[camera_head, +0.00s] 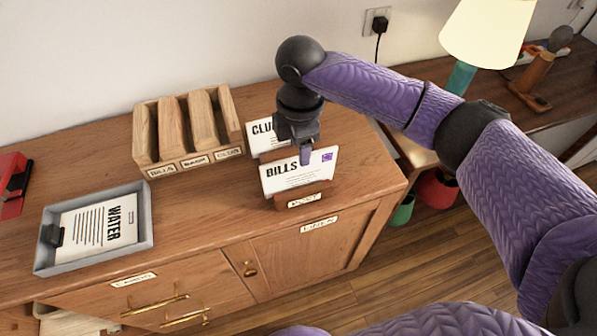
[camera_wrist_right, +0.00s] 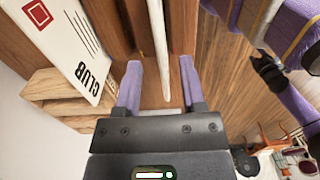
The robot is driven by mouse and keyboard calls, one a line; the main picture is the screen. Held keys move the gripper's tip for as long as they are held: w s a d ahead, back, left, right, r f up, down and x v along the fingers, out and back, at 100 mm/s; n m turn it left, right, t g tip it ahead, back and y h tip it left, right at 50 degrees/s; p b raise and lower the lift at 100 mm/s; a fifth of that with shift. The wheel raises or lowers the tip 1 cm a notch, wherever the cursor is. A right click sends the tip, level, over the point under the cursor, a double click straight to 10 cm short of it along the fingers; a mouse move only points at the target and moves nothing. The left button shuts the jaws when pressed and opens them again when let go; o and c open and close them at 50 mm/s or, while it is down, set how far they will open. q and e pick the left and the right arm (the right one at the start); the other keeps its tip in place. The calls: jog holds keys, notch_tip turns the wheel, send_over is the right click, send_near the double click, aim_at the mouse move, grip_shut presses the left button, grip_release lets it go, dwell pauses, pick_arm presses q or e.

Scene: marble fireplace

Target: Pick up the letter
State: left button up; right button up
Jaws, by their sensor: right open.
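A white letter marked BILLS (camera_head: 285,178) stands upright in a small wooden holder (camera_head: 318,191) near the cabinet's right front edge. A second letter marked CLUB (camera_head: 262,133) stands behind it, partly hidden; it also shows at the left of the right wrist view (camera_wrist_right: 62,45). My right gripper (camera_head: 305,156) points down over the BILLS letter, one finger in front of its face. In the right wrist view my gripper (camera_wrist_right: 161,75) is open, and the BILLS letter, seen edge-on (camera_wrist_right: 159,45), lies between its fingers. Contact cannot be told.
A wooden sorter (camera_head: 147,150) with labelled slots stands behind and left. A lamp (camera_head: 487,35) stands at right. The cabinet top between tray and holder is clear.

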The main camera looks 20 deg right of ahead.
aim_at(299, 173)
notch_tip(299, 173, down, 4)
jog(key=shift+r+b, duration=0.25)
jog(key=shift+b, duration=0.25)
jog(key=shift+r, duration=0.1)
grip_shut()
